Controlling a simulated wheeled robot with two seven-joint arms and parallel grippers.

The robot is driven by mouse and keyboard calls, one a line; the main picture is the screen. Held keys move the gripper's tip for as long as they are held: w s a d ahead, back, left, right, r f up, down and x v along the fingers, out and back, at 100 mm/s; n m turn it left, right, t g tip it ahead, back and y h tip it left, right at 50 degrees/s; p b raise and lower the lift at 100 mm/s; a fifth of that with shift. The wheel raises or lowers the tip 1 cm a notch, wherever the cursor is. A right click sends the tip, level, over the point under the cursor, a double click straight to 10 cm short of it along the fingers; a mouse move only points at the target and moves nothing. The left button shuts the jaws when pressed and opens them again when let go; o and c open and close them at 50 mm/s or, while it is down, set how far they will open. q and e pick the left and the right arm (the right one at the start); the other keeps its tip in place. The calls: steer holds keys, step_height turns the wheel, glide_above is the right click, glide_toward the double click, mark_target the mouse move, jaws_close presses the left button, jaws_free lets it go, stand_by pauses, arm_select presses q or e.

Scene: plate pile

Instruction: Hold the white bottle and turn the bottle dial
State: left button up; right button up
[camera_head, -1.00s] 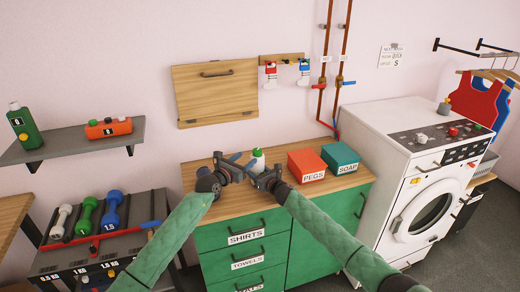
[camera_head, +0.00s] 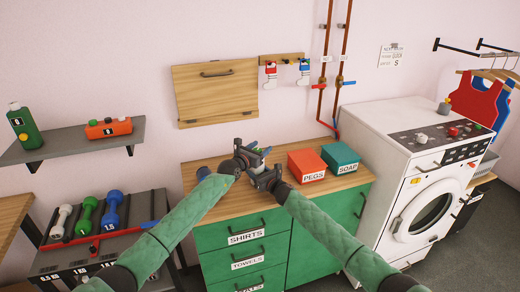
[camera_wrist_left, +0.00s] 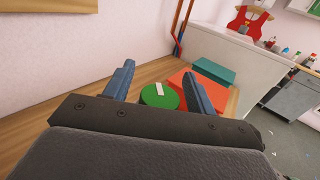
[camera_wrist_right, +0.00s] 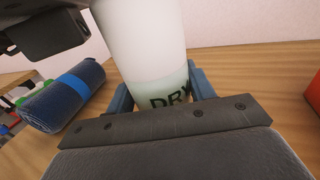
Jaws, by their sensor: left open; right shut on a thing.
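The white bottle (camera_wrist_right: 145,50) stands in the right wrist view with the letters "DRY" on its lower part. My right gripper (camera_wrist_right: 162,92) is shut on it, one finger on each side. The bottle's green dial (camera_wrist_left: 160,96) with a white mark shows in the left wrist view. My left gripper (camera_wrist_left: 163,82) is open, its two blue fingers on either side of the dial; I cannot tell if they touch it. In the head view my left gripper (camera_head: 254,150) is above my right gripper (camera_head: 264,174) and hides most of the bottle.
A red pegs box (camera_head: 306,165) and a teal soap box (camera_head: 340,157) stand right of the bottle on the wooden cabinet top (camera_head: 240,212). A rolled blue towel (camera_wrist_right: 62,96) lies to the left. The washing machine (camera_head: 400,170) stands further right.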

arm_select(q)
steer(key=c, duration=1)
steer(key=shift+d+r+n+t+y, duration=0.3)
steer(key=shift+d+r, duration=0.3)
steer(key=shift+w+a+f+n+t+y, duration=0.15)
steer(key=shift+a+n+t+y, duration=0.35)
steer(key=shift+y, duration=0.4)
steer(key=shift+a+n+y, duration=0.1)
steer(key=shift+n+y, duration=0.3)
steer(key=shift+n, duration=0.1)
steer(key=shift+a+f+t+y, duration=0.3)
steer(key=shift+f+y, duration=0.15)
steer(key=shift+y, duration=0.05)
steer(key=shift+f, duration=0.1)
steer(key=o, duration=1)
